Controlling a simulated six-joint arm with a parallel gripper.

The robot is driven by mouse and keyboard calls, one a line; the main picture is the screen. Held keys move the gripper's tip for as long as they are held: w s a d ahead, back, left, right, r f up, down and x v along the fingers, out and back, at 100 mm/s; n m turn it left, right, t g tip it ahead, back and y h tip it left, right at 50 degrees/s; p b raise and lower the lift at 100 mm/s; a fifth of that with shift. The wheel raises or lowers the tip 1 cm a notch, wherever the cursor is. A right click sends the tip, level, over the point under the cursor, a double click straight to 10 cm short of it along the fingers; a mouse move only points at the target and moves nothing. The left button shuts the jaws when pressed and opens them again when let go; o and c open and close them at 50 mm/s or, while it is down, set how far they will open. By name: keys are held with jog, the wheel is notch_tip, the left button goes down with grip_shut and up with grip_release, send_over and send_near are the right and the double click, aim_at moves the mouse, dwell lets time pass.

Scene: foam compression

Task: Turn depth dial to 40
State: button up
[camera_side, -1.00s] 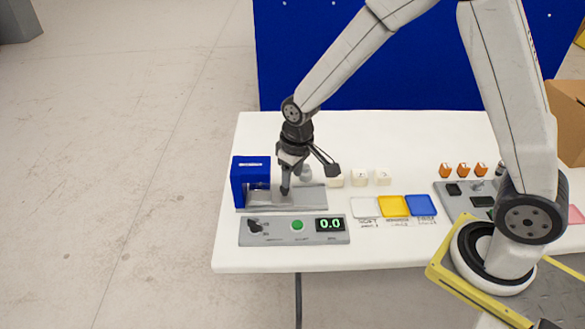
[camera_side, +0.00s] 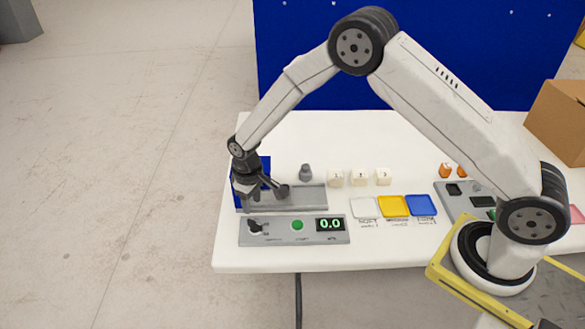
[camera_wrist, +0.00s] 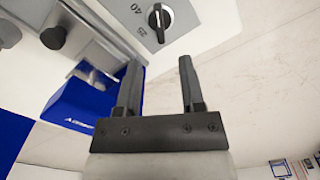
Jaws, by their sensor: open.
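The depth dial (camera_side: 255,228) is at the left end of a grey control panel (camera_side: 275,239). In the wrist view, the dial (camera_wrist: 158,17) is a black knob with a white line, with 25 and 40 printed beside it. I cannot tell which mark it is set to. My gripper (camera_side: 243,203) is open and empty, just behind the dial in the side view and in front of the blue press. In the wrist view, the dial lies beyond the two fingertips (camera_wrist: 158,66), roughly between them and apart from them.
The panel has a green button (camera_side: 298,225) and a display (camera_side: 330,224) reading 0.0. The blue press (camera_side: 264,164) stands behind. Three pale cubes (camera_side: 360,178) and a grey knob-like piece (camera_side: 305,173) sit right of it. White, yellow (camera_side: 393,206) and blue trays lie farther right.

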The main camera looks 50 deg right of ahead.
aim_at(254, 222)
jog(key=shift+f, duration=0.15)
jog(key=shift+f, duration=3.75)
grip_shut()
